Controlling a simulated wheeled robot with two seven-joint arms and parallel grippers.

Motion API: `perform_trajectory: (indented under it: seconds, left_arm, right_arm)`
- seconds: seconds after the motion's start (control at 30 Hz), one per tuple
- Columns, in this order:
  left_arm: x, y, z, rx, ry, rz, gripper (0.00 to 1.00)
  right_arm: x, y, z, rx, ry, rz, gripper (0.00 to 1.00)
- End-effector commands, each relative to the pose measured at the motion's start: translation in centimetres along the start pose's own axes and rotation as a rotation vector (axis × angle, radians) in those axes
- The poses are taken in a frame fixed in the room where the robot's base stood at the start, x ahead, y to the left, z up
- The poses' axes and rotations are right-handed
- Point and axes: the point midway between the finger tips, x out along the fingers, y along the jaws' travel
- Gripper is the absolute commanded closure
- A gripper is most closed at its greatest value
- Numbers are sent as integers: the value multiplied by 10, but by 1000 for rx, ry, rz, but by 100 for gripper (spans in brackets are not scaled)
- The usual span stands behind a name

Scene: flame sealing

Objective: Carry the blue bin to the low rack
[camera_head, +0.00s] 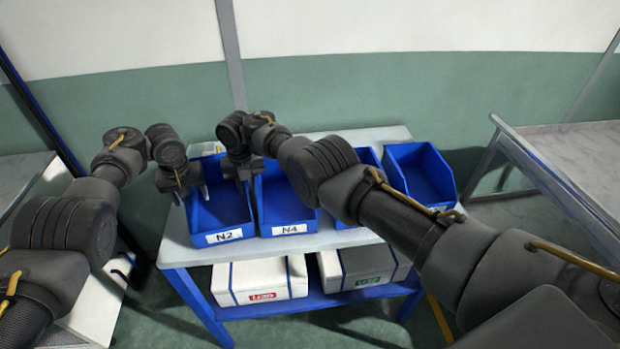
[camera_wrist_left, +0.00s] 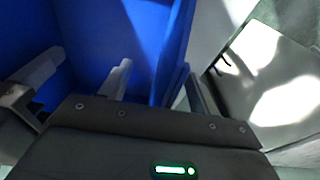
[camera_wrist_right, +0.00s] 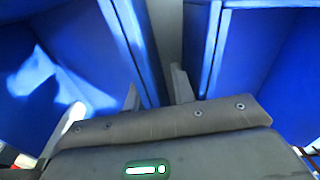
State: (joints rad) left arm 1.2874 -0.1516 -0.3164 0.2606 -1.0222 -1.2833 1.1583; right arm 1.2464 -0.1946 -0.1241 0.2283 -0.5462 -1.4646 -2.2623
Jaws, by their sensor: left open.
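The blue bin marked N2 (camera_head: 222,222) stands upright on the top shelf of a blue-legged rack, at its left end. My left gripper (camera_head: 183,188) is at this bin's left side. In the left wrist view its fingers (camera_wrist_left: 158,90) are spread, with the blue side wall (camera_wrist_left: 172,45) between them. My right gripper (camera_head: 243,172) is at the N2 bin's right side, next to the neighbouring bin. In the right wrist view its fingers (camera_wrist_right: 157,92) stand closer together, with the bin's wall (camera_wrist_right: 125,30) between them. The fingertips are partly hidden.
The blue bin marked N4 (camera_head: 285,210) stands close on the right of N2. Another blue bin (camera_head: 420,175) is at the rack's right end, and one is partly behind my right arm. White boxes (camera_head: 258,283) sit on the lower shelf. Grey tables (camera_head: 575,150) flank the rack.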

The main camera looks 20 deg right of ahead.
Motion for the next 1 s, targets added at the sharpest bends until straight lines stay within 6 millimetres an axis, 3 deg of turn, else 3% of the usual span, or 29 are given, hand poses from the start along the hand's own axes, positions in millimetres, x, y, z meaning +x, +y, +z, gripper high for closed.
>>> perform_trajectory:
  seconds: [0.27,0.7,1.0]
  left_arm:
    - [-16,0,-1,0,2,1,38]
    - [-101,-2,0,-2,1,-2,38]
    - [-120,-2,0,-3,0,-2,38]
  right_arm:
    - [1,-1,0,1,2,-1,75]
    - [1,0,0,0,2,-1,75]
    - [1,0,0,0,2,-1,75]
